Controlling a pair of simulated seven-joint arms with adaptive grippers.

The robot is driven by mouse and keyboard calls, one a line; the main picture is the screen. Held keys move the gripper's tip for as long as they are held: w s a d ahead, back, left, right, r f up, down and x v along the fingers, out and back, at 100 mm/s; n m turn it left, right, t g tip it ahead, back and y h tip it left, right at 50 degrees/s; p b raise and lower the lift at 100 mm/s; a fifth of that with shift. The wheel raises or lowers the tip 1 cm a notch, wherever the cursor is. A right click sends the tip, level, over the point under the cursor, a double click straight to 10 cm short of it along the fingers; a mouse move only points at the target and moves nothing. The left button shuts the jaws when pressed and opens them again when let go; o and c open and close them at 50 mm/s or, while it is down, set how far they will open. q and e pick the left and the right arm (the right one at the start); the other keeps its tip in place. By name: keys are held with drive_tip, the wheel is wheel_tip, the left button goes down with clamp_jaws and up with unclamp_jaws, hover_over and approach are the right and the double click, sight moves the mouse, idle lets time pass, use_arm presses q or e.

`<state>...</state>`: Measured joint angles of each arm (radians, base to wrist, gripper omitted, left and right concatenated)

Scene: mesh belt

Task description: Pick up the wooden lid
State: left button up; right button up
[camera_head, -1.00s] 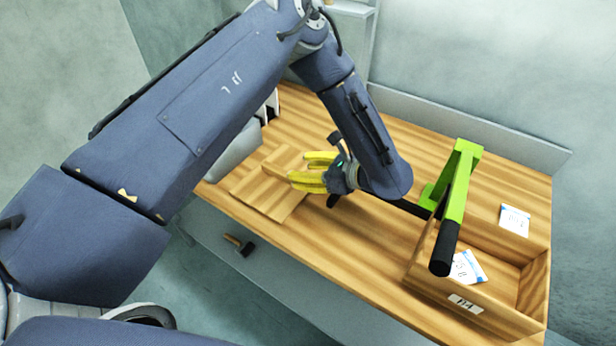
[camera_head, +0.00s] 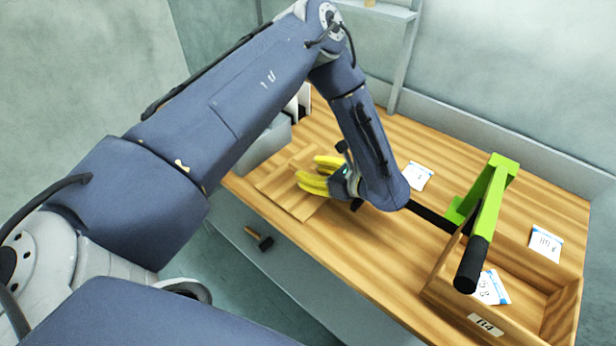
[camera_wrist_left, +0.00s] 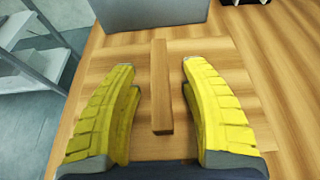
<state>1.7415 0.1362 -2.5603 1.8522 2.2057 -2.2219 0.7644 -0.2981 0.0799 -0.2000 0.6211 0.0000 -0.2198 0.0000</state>
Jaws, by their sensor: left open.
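The wooden lid (camera_head: 288,187) is a flat square panel lying on the left part of the wooden table. In the left wrist view its raised bar handle (camera_wrist_left: 161,88) runs lengthwise between the fingers, and its wood grain blends with the table. My left gripper (camera_head: 308,171) has yellow fingers and is over the lid. In the left wrist view the left gripper (camera_wrist_left: 158,72) is open, with one finger on each side of the handle and a gap to both. The head view hides part of the lid behind the fingers. My right gripper is not seen.
An open wooden box (camera_head: 448,300) with cards stands at the table's right. A green frame with a black handle (camera_head: 486,205) rises beside it. A grey bin (camera_head: 262,146) stands behind the lid.

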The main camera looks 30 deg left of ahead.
use_arm(q)
drive_tip(key=shift+a+f, duration=0.15)
drive_tip(key=shift+a, duration=0.15)
drive_tip(key=shift+c, duration=0.3)
clamp_jaws()
